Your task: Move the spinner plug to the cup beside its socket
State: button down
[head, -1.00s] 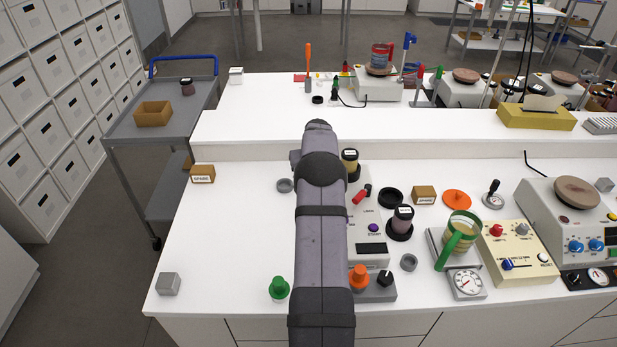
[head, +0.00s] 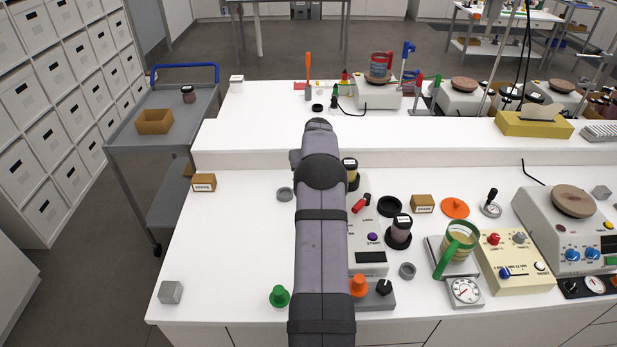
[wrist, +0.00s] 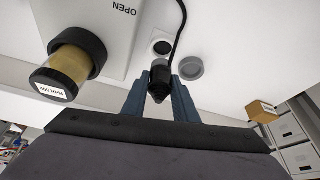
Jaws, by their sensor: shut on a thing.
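My gripper (wrist: 160,84) is shut on the black spinner plug (wrist: 159,81), which has a black cord (wrist: 183,25) running up out of the wrist view. Just beyond the plug in that view is a round socket with a dark centre (wrist: 162,47). A grey ring-shaped cup (wrist: 190,68) stands close beside the socket. A grey cup also shows left of my arm in the head view (head: 285,194). I cannot tell how high the plug is above the bench. In the head view my arm hides the gripper, the plug and the socket.
The white spinner housing (wrist: 108,28) with a labelled jar (wrist: 70,72) is at the left of the wrist view. A cardboard box (wrist: 262,111) is at the right. In the head view, a green knob (head: 279,296) and grey block (head: 170,292) stand on the bench; its left part is mostly clear.

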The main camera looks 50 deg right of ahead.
jog(key=shift+w+a+r, duration=0.15)
jog(key=shift+w+a, duration=0.1)
jog(key=shift+n+y, duration=0.3)
jog(key=shift+n, duration=0.4)
jog(key=w+a+p, duration=0.1)
jog(key=w+a+f+p, duration=0.1)
jog(key=w+a, duration=0.1)
jog(key=w+a+p, duration=0.1)
jog(key=w, duration=0.1)
jog(key=shift+w+a+f, duration=0.15)
jog(key=shift+a+f, duration=0.1)
jog(key=shift+a, duration=0.1)
jog(key=shift+m, duration=0.7)
jog(key=r, duration=0.1)
jog(key=w+d+r, duration=0.1)
jog(key=r, duration=0.1)
jog(key=shift+w+d+r, duration=0.15)
jog(key=shift+w+r, duration=0.2)
jog(key=shift+f, duration=0.15)
